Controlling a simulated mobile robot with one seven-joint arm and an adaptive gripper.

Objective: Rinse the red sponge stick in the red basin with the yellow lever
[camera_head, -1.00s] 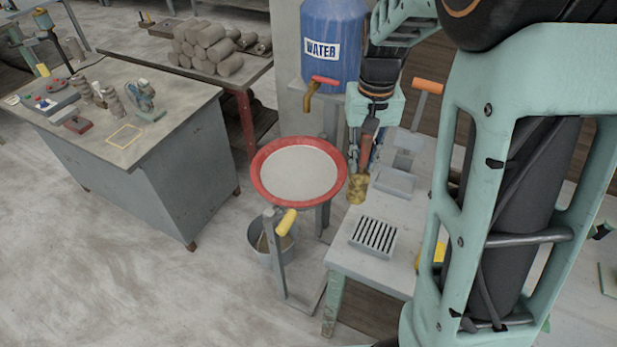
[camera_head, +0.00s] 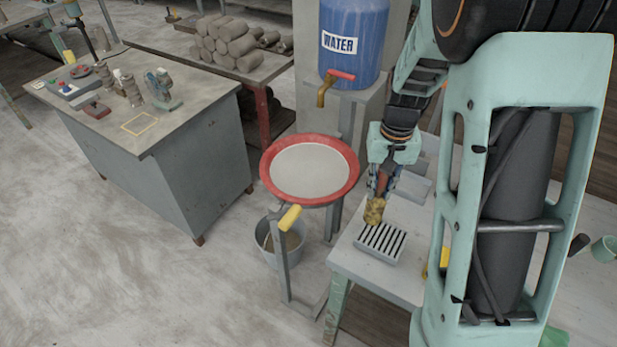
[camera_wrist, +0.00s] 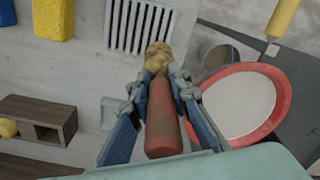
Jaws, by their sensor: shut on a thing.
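My gripper (camera_head: 381,181) is shut on the red sponge stick, whose red handle (camera_wrist: 162,120) shows between the fingers in the wrist view. Its yellow-brown sponge end (camera_head: 374,211) points down, above the near end of the small table by the slatted rack. The red basin (camera_head: 266,186) stands to the left of the gripper, with a pale grey surface inside its red rim; it also shows at the right of the wrist view (camera_wrist: 225,128). The yellow lever (camera_head: 290,217) is on a grey post at the basin's front.
A slatted rack (camera_head: 380,244) lies on the pale table (camera_head: 348,262). A blue water barrel (camera_head: 354,65) with a red-handled tap (camera_head: 328,87) stands behind the basin. A grey bucket (camera_head: 281,249) is below the basin. A yellow sponge (camera_wrist: 53,18) lies at the wrist view's upper left.

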